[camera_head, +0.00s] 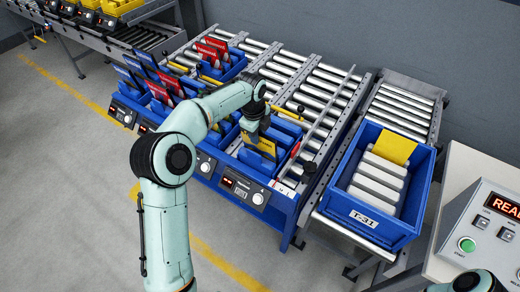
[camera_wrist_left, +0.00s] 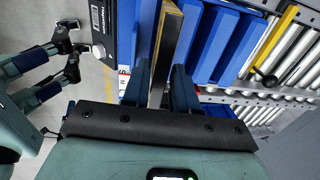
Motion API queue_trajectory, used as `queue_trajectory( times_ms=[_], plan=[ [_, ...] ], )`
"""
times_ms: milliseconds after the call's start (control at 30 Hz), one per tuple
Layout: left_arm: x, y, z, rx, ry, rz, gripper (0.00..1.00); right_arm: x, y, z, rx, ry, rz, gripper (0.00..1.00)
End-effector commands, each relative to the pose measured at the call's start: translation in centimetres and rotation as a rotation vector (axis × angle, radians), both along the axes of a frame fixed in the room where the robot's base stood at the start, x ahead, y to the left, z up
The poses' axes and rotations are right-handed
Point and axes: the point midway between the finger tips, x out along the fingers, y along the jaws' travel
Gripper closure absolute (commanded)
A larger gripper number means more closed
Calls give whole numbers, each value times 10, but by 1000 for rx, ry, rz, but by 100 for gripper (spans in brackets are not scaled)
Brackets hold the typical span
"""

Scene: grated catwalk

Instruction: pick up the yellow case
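A thin case with a yellow face (camera_head: 262,146) stands on edge in the front blue bin of the conveyor. In the left wrist view the case shows nearly edge-on, dark with a yellow-brown edge (camera_wrist_left: 167,45). My left gripper (camera_head: 254,132) reaches down over it from above. Its two fingers (camera_wrist_left: 162,82) stand on either side of the case and look apart, with a narrow gap beside it. My right gripper (camera_wrist_left: 78,52) shows at the left of the left wrist view, its fingers apart and empty.
Blue bins (camera_head: 238,168) with red and blue cases line the roller conveyor (camera_head: 312,92). A blue tote (camera_head: 413,231) at the right holds pale cases and another yellow case (camera_head: 393,147). A control panel (camera_head: 485,225) stands at far right. The floor (camera_head: 75,170) at left is clear.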

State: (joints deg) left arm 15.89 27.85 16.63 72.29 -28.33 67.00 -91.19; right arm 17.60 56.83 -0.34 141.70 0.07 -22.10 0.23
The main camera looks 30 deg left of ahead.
Motion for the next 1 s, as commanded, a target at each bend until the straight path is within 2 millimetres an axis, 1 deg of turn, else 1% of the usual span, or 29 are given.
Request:
queue_trajectory(
  times_ms=[33,100,200,267,467,500,567,600,867,933,1000],
  plan=[
    [-1,-2,-12,0,5,-1,72,-3,0,-4,0,3,0,57],
    [-1,-3,-23,0,5,-1,72,-4,0,-5,0,4,0,57],
    [1,-3,-32,-1,3,1,72,-4,0,-5,-1,5,0,57],
    [2,-3,-34,-1,1,2,72,-4,0,-5,-1,5,0,57],
    [3,-3,-35,0,0,2,72,-4,0,-5,0,4,0,57],
    [3,-3,-35,-1,0,2,76,-4,0,-5,0,4,0,57],
    [3,-3,-35,-1,0,1,95,-4,0,-5,0,4,0,57],
    [3,-3,-34,-1,0,1,100,-4,0,-5,0,4,0,57],
    [3,-3,-34,-1,-1,1,100,-4,0,-5,0,4,0,57],
    [3,-3,-31,0,-1,1,100,-3,0,-4,0,4,0,57],
    [4,-3,-23,0,-3,1,100,-2,0,-3,0,2,0,57]
  ],
)
